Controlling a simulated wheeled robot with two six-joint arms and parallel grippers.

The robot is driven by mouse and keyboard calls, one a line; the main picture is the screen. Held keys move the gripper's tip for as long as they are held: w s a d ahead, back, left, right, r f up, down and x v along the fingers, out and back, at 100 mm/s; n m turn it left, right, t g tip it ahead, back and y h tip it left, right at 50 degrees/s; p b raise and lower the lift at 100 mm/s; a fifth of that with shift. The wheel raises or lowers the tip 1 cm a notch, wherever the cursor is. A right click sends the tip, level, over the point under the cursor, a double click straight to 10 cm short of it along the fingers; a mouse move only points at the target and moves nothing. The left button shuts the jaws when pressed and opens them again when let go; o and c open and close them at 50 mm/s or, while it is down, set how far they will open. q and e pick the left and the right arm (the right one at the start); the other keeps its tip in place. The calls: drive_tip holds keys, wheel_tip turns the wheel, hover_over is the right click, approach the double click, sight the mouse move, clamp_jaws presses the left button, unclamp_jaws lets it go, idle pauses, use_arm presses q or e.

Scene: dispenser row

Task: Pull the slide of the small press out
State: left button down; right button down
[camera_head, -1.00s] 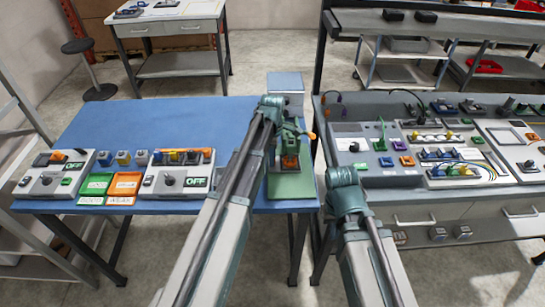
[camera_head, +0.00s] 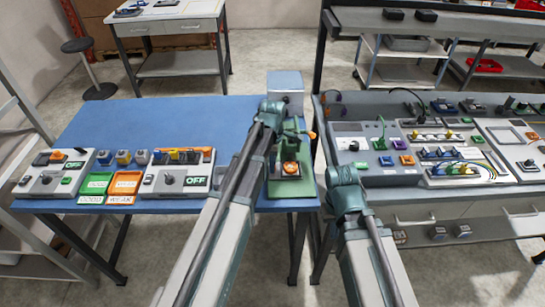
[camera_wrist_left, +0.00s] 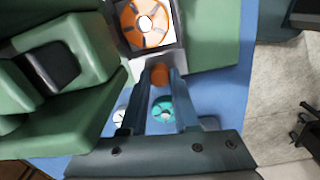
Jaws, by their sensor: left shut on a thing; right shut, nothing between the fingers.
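The small press (camera_head: 306,186) is green and stands at the right end of the blue table. Its dark slide holds an orange disc with a white centre (camera_head: 291,168), seen clear of the press head. The left wrist view shows the disc (camera_wrist_left: 128,12) in the slide frame, with the green press body (camera_wrist_left: 70,50) to the left. My left gripper (camera_wrist_left: 160,73) is shut on the slide's orange knob (camera_wrist_left: 160,79). In the head view my left arm partly covers the press. My right arm shows, but its fingers are hidden.
Left on the blue table (camera_head: 150,115) stand two grey control boxes, with a green tray (camera_head: 96,183) and an orange tray (camera_head: 125,183) between them. A grey box (camera_head: 285,88) stands behind the press. A grey bench (camera_head: 405,205) with several panels is at the right.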

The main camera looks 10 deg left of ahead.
use_arm(q)
drive_tip(key=s, duration=0.2)
drive_tip(key=s+d, duration=0.1)
drive_tip(key=s, duration=0.1)
drive_tip(key=s+d, duration=0.1)
drive_tip(key=s, duration=0.2)
drive_tip(key=c, duration=0.7)
unclamp_jaws()
drive_tip(key=shift+o, duration=0.2)
drive_tip(key=shift+w, duration=0.1)
drive_tip(key=shift+r, duration=0.15)
drive_tip(key=shift+r+p, duration=0.6)
drive_tip(key=shift+p, duration=0.15)
wheel_tip(320, 180, up, 12)
drive_tip(key=p, duration=1.2)
drive_tip(key=shift+r, duration=0.15)
